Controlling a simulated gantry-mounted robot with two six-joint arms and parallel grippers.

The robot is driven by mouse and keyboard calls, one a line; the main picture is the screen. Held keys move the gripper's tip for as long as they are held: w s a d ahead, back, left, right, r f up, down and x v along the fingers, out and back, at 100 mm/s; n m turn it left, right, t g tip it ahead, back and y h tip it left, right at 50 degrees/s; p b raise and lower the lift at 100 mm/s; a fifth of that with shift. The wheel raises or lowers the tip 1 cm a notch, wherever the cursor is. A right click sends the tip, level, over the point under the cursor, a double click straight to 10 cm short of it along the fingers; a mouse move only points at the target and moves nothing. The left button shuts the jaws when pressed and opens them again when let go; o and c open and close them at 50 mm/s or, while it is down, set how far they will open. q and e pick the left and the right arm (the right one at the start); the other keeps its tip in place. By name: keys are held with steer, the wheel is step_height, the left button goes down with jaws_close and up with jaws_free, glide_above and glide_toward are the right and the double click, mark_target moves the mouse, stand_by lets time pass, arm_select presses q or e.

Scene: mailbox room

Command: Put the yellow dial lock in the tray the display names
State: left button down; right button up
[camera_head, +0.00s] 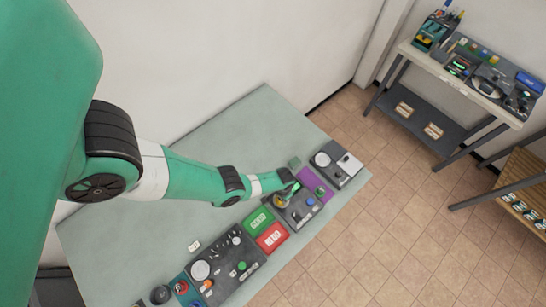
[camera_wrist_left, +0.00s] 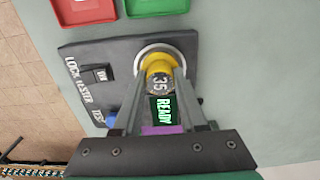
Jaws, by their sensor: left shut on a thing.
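The yellow dial lock (camera_wrist_left: 158,65) sits at the round silver socket of the dark lock tester (camera_wrist_left: 90,48). Its dark face reads "35". My left gripper (camera_wrist_left: 160,80) is shut on it; it also shows over the tester in the head view (camera_head: 290,190). The tester's display (camera_wrist_left: 162,109) reads "READY" in green, partly behind the fingers. A red tray (camera_wrist_left: 85,10) and a green tray (camera_wrist_left: 155,5) lie beside the tester. A purple tray (camera_head: 315,190) lies on its other side. I cannot tell whether the lock touches the socket. My right gripper is not in view.
The tester has a blue button (camera_wrist_left: 112,118) marked "TEST". A dark control panel (camera_head: 225,262) lies past the green and red trays, and a grey device (camera_head: 337,163) past the purple one. The green-grey table (camera_head: 150,240) has free room behind the row.

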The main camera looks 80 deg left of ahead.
arm_select(q)
steer(key=shift+r+p, duration=1.9)
steer(key=shift+r, duration=0.25)
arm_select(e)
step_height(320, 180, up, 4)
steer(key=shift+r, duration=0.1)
